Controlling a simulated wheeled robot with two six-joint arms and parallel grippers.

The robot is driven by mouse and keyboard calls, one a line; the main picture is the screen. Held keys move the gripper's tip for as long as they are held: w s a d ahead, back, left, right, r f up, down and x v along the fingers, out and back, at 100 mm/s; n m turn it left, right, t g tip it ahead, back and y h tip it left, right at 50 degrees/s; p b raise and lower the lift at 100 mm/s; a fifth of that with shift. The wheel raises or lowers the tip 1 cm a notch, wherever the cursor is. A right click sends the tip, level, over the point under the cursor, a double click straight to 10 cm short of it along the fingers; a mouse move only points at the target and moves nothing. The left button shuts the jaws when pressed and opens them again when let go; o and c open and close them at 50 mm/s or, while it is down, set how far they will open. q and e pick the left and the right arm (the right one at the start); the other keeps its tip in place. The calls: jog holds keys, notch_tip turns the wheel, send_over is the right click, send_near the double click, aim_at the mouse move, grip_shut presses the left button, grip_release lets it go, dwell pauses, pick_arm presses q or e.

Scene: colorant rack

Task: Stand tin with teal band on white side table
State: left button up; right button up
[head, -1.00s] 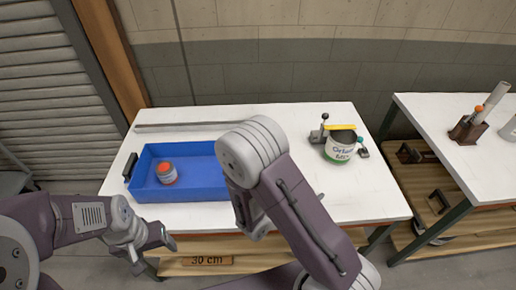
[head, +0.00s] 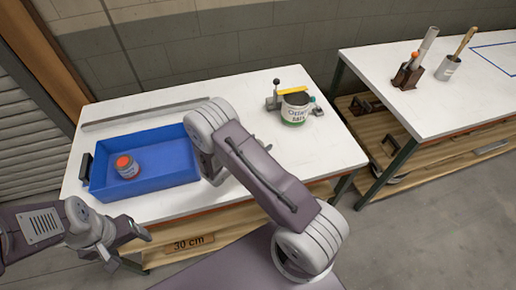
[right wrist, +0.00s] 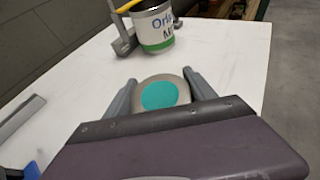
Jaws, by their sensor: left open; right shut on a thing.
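A round tin with a teal disc on its top (right wrist: 160,95) sits between the fingers of my right gripper (right wrist: 158,92) in the right wrist view. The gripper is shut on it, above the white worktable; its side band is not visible. In the head view my right arm hides this gripper and the tin. My left gripper (head: 128,250) is open and empty at the lower left, in front of the worktable. A second white-topped table (head: 425,95) stands at the right, with part of a blue outline (head: 497,57) on its top.
The white worktable (head: 335,155) holds a blue tray (head: 165,165) with a red-topped tin (head: 127,166) in it. A labelled can (head: 295,110) stands among clamp-like parts at its back. A tool holder (head: 407,76) and a brush cup (head: 447,68) stand on the right table. A floor gap separates the tables.

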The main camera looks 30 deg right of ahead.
notch_tip(320, 180, down, 3)
jog(key=shift+f, duration=0.25)
jog(key=o, duration=1.5)
